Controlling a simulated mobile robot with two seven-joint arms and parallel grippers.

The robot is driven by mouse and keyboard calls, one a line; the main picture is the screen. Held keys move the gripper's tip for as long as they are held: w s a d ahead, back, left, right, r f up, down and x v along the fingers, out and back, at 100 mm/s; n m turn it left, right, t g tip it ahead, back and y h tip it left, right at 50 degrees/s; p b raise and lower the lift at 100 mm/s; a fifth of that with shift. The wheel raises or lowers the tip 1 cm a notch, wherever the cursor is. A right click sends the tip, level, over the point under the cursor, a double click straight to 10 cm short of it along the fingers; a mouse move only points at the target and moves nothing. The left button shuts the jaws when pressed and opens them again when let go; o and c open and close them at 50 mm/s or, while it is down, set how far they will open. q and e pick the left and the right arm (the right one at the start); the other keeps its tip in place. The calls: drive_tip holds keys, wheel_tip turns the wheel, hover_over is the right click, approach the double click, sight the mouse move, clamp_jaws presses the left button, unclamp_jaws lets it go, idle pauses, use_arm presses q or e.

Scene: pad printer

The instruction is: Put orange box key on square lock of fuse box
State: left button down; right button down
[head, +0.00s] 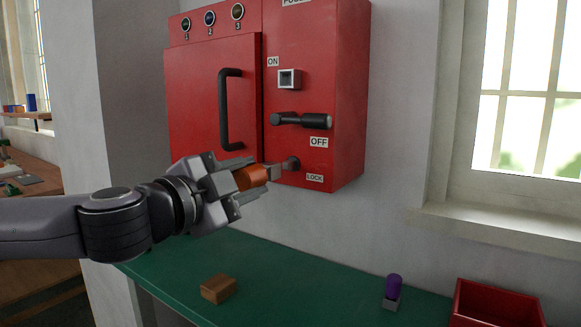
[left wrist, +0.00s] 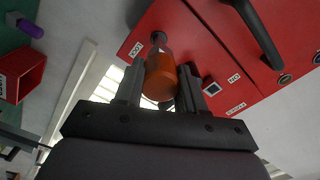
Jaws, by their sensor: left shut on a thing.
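The red fuse box (head: 345,70) is on the wall. My left gripper (head: 258,178) is shut on the orange box key (head: 250,179), just left of the lock. The key's grey metal end points toward the lock and appears close to it or touching; I cannot tell whether it is seated. My right gripper is not in view.
A black lever (head: 302,120) and a square socket (head: 289,79) are above the lock. A black door handle (head: 230,110) stands out to the left. The green bench (head: 300,285) below carries a brown block (head: 218,288), a purple-handled piece (head: 393,289) and a red bin (head: 497,305).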

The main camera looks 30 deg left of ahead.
sight(262, 175)
use_arm(q)
drive_tip(key=shift+w+d+f+b, duration=0.1)
drive_tip(key=shift+w+f+b, duration=0.1)
drive_tip(key=shift+w+b, duration=0.4)
drive_tip(key=shift+w+r, duration=0.15)
drive_tip(key=shift+w, duration=0.3)
drive_tip(key=shift+s, duration=0.1)
drive_tip(key=shift+b, duration=0.55)
idle(0.7)
drive_tip(key=shift+w+d+b, duration=0.1)
drive_tip(key=shift+w+b, duration=0.35)
drive_tip(key=shift+w, duration=0.6)
